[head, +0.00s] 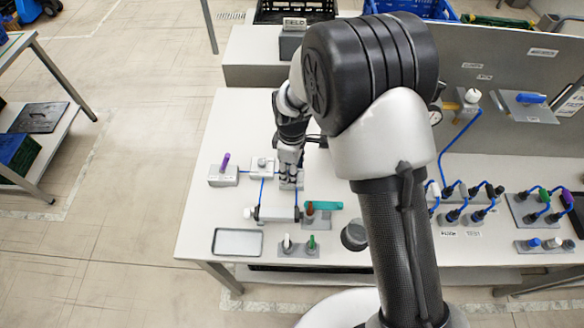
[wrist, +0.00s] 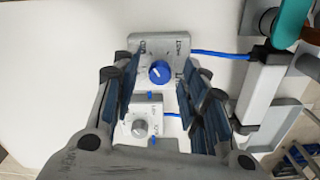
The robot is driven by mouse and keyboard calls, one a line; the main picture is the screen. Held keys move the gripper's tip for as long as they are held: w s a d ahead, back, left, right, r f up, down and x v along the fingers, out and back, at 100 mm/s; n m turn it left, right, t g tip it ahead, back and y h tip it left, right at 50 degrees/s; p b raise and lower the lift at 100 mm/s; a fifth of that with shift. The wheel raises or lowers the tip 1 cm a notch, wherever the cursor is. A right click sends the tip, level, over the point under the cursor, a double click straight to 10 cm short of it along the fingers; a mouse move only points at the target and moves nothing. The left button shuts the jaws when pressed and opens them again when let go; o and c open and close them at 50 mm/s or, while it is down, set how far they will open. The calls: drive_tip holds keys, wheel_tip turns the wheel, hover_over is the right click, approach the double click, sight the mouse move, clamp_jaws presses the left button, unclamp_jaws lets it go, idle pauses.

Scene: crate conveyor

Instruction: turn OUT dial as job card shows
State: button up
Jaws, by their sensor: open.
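A blue dial (wrist: 161,71) with a white pointer mark sits on a grey block (wrist: 146,42) in the wrist view. The pointer aims to the upper left. Lettering surrounds the dial, but I cannot read it surely. My gripper (wrist: 158,82) is open, with its fingers on either side of the dial in the picture; I cannot tell whether they touch it. In the head view my gripper (head: 290,172) is over the block and hides the dial. A card (head: 571,101) on the panel at the right edge is cut off and unreadable.
A grey knob (wrist: 139,126) on a white block is close beside the dial. A pale cylinder (head: 278,213) and a teal handle (head: 325,205) are near. A purple lever (head: 225,161) stands left. An empty tray (head: 238,241) lies at the front left of the table (head: 205,196).

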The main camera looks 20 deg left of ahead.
clamp_jaws()
idle(0.3)
drive_tip(key=shift+m, duration=0.3)
drive_tip(key=m, duration=0.5)
drive_tip(key=shift+p, duration=0.35)
drive_tip(key=m, duration=0.6)
drive_tip(key=shift+m, duration=0.4)
unclamp_jaws()
